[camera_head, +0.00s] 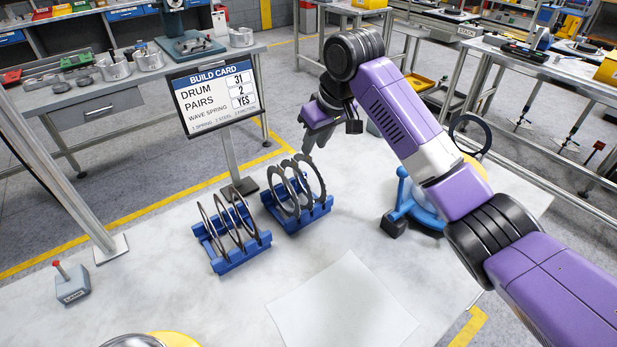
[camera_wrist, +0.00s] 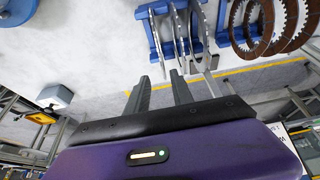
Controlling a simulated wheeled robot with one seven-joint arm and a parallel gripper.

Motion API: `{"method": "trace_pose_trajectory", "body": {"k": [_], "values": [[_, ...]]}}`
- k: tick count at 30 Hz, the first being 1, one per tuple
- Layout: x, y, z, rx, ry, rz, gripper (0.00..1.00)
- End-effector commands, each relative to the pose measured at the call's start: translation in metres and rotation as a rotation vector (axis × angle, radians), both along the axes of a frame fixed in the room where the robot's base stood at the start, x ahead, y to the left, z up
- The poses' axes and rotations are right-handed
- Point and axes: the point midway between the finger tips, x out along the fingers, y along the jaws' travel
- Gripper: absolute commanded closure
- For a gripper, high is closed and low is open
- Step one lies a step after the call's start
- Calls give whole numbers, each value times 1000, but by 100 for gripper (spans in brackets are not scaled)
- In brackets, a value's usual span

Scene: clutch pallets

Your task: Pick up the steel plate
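Several grey toothed steel plates (camera_head: 322,178) stand upright in the right-hand blue rack (camera_head: 296,221) on the table. In the wrist view the steel plates (camera_wrist: 181,38) appear nearly edge-on, left of a rack of brown toothed rings. My gripper (camera_head: 313,145) points down above and just behind the right-hand rack. In the wrist view my gripper (camera_wrist: 160,76) is open, its two fingers apart. The end of the leftmost steel plate appears between the fingertips there; I cannot tell how near it is in depth. Nothing is held.
Another blue rack (camera_head: 236,258) with thin rings stands close on the left. The build card (camera_head: 214,97) rises behind the racks. A blue stand (camera_head: 408,205) is under my arm on the right. A pale sheet (camera_head: 342,304) lies in front; the table around it is clear.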

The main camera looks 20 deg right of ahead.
Motion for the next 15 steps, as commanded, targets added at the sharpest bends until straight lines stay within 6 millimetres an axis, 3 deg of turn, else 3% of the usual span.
{"method": "trace_pose_trajectory", "body": {"k": [9,15], "values": [[13,10,-37,0,1,0,72],[17,11,-49,0,-1,1,72]]}}
